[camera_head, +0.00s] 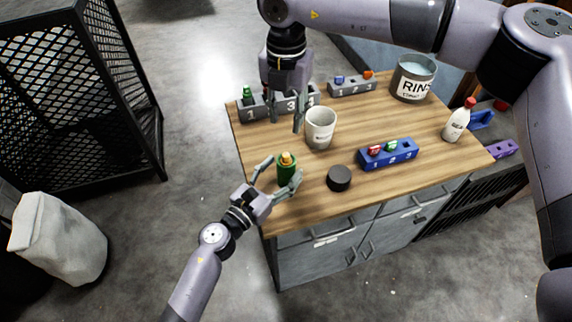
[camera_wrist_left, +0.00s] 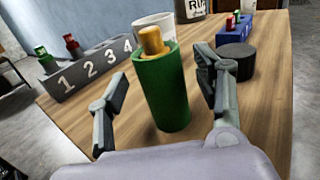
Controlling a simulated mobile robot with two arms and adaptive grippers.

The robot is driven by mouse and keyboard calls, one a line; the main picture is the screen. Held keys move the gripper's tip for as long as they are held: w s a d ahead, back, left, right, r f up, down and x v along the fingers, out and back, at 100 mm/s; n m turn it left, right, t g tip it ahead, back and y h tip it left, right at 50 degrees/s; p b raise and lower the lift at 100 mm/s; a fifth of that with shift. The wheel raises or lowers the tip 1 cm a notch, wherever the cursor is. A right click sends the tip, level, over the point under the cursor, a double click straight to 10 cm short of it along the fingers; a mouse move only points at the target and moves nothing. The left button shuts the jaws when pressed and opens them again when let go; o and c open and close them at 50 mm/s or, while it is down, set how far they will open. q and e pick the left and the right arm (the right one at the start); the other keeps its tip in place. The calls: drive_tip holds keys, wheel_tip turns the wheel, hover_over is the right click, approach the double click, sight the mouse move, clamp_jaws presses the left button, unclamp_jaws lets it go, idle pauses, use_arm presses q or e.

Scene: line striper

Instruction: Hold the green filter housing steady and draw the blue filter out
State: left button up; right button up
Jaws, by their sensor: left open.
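The green filter housing (camera_head: 286,172) stands upright near the table's front left edge. An orange-yellow cylinder (camera_head: 287,158) sticks out of its top; it is not blue. Both also show in the left wrist view, the housing (camera_wrist_left: 165,95) and the cylinder (camera_wrist_left: 152,41). My left gripper (camera_head: 280,176) is open, with its fingers on either side of the housing and visible gaps to it. My right gripper (camera_head: 285,124) points down beyond the housing, beside the white mug, with its fingers apart and nothing between them. I see no blue filter in the housing.
A white mug (camera_head: 320,128) and a black round lid (camera_head: 339,178) stand close to the housing.

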use_arm(q)
drive_tip(key=shift+x, duration=1.2)
drive_tip(key=shift+c, duration=0.2)
clamp_jaws()
use_arm(e)
drive_tip(key=shift+o, duration=0.4)
